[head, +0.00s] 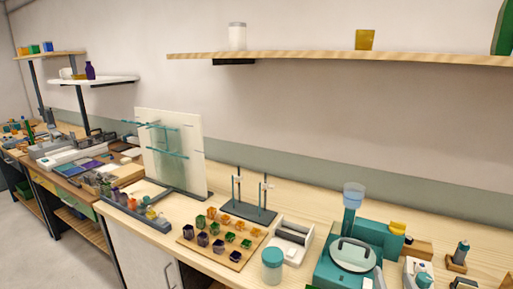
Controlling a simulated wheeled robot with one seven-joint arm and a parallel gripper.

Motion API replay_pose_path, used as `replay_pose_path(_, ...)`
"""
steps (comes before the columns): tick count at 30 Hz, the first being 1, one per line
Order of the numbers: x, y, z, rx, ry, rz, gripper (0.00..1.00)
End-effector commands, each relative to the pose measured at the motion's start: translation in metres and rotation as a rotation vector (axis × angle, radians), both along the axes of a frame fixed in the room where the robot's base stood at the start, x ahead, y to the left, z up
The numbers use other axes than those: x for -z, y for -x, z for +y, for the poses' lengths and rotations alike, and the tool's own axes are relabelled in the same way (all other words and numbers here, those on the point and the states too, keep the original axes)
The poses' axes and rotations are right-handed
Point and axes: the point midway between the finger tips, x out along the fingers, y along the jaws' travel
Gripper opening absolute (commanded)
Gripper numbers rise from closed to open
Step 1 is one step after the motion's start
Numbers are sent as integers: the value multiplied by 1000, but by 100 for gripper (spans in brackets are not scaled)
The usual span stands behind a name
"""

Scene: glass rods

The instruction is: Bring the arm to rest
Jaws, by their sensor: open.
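My gripper and arm do not show in the head view. A pale upright panel (190,150) stands on the bench left of centre. Thin teal rods (166,154) stick out in front of it, some level and some upright. A dark stand (248,212) with two upright posts sits on the bench to the right of the panel.
A wooden board (214,262) holds several small coloured cups. A teal-lidded jar (272,265), a white box (292,240) and a teal machine (325,266) crowd the right. A wooden shelf (340,58) runs above. A cluttered bench (75,187) extends left.

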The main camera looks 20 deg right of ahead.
Motion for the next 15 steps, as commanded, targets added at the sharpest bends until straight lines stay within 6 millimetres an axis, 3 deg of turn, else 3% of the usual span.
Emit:
replay_pose_path(1,4,14,24,-40,36,9,60)
replay_pose_path(6,1,54,96,-162,144,12,60)
replay_pose_path(15,-17,139,200,-343,228,10,60)
